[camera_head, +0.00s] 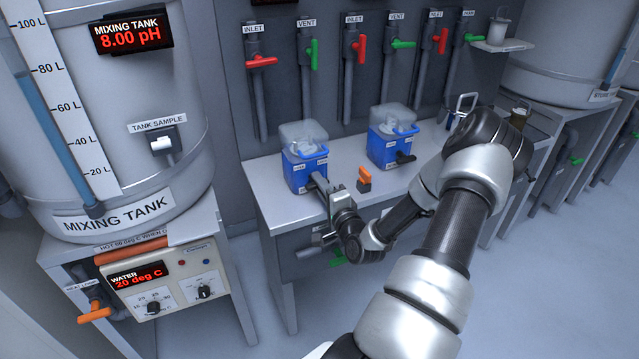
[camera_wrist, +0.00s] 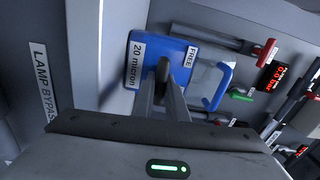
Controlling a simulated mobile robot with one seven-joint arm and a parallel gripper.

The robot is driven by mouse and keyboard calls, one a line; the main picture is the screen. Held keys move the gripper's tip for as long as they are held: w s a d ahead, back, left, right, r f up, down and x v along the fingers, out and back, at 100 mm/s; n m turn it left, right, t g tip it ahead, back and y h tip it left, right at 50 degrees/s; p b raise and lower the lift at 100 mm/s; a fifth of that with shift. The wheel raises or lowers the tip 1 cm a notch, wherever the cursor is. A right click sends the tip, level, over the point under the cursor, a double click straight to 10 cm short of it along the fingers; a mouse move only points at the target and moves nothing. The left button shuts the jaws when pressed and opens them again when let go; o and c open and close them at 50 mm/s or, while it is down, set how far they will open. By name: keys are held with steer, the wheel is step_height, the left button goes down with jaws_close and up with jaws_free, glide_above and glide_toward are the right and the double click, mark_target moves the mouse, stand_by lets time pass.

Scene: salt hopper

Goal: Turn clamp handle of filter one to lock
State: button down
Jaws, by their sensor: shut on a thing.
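The left blue filter housing (camera_head: 300,172), with a clear cover (camera_head: 300,133), stands on the bench; I take it as filter one. In the wrist view its blue body (camera_wrist: 181,58) fills the centre, with labels reading "20 micron" and "FREE". My gripper (camera_head: 322,184) reaches its front from the lower right. In the wrist view my gripper's fingers (camera_wrist: 166,88) are shut on the dark clamp handle at the blue face. The fingers hide most of the handle, so its exact angle is hard to tell.
A second blue filter (camera_head: 383,148) with a black handle (camera_head: 405,157) stands to the right. A small orange-topped piece (camera_head: 364,179) stands on the bench (camera_head: 270,190) between them, close to my arm. Red and green valves line the wall behind.

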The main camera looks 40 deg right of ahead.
steer(key=shift+f+m, duration=0.1)
steer(key=shift+m, duration=0.2)
steer(key=c, duration=1.8)
jaws_free()
steer(key=shift+o, duration=0.2)
steer(key=p+v, duration=0.2)
steer(key=v, duration=1.5)
steer(key=shift+s+a, duration=0.2)
